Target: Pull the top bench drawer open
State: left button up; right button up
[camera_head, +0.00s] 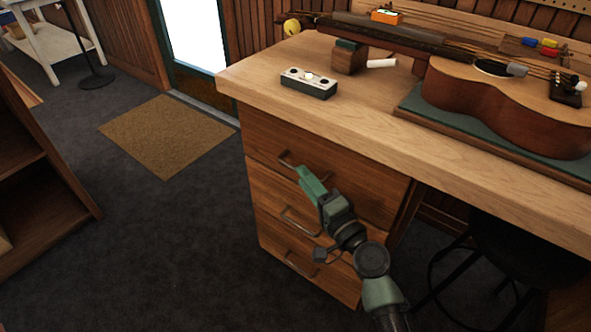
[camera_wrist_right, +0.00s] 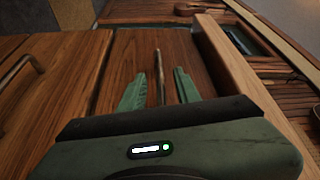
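The wooden bench (camera_head: 262,92) stands at the right with a stack of drawers under its top. The top bench drawer (camera_head: 355,180) looks shut, level with the drawer below. Its metal handle (camera_head: 284,158) is partly hidden behind my green right gripper (camera_head: 302,172). In the right wrist view the handle (camera_wrist_right: 158,72) stands between the two green fingers of the right gripper (camera_wrist_right: 160,88), with a gap on each side. The fingers are open around it. My left gripper is not in view.
Lower drawers have similar handles (camera_head: 298,222). A dark stool (camera_head: 520,245) stands at the right. Grey floor (camera_head: 150,240) in front is clear.

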jog(key=shift+x, duration=2.15)
jog(key=shift+f, duration=0.1)
grip_shut()
